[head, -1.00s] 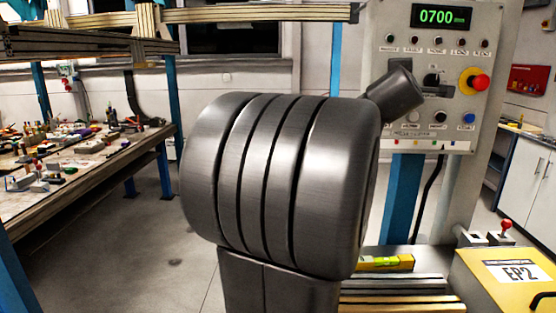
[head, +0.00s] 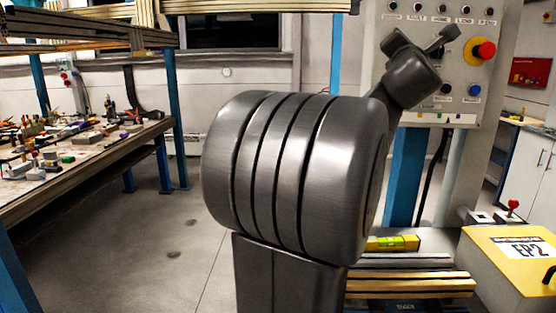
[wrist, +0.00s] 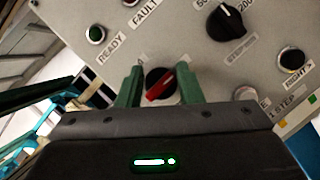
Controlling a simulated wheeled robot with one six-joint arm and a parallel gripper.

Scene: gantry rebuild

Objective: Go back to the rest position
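My gripper (wrist: 160,74) shows in the wrist view with its two green fingers spread apart. A black rotary switch with a red handle (wrist: 160,88) on the control panel (wrist: 110,50) appears between the fingers, with a gap on each side. Whether the fingertips reach around it or stay in front of it I cannot tell. In the head view my dark arm fills the middle, and its end is in front of the grey control panel (head: 383,45). The fingers are not clear there.
The panel carries a red emergency stop (head: 484,50), a blue button (head: 474,90) and a black selector knob (wrist: 226,20). Below are a spirit level (head: 393,243) and a yellow EP2 box (head: 490,262). A cluttered workbench (head: 95,160) stands left. Floor between is clear.

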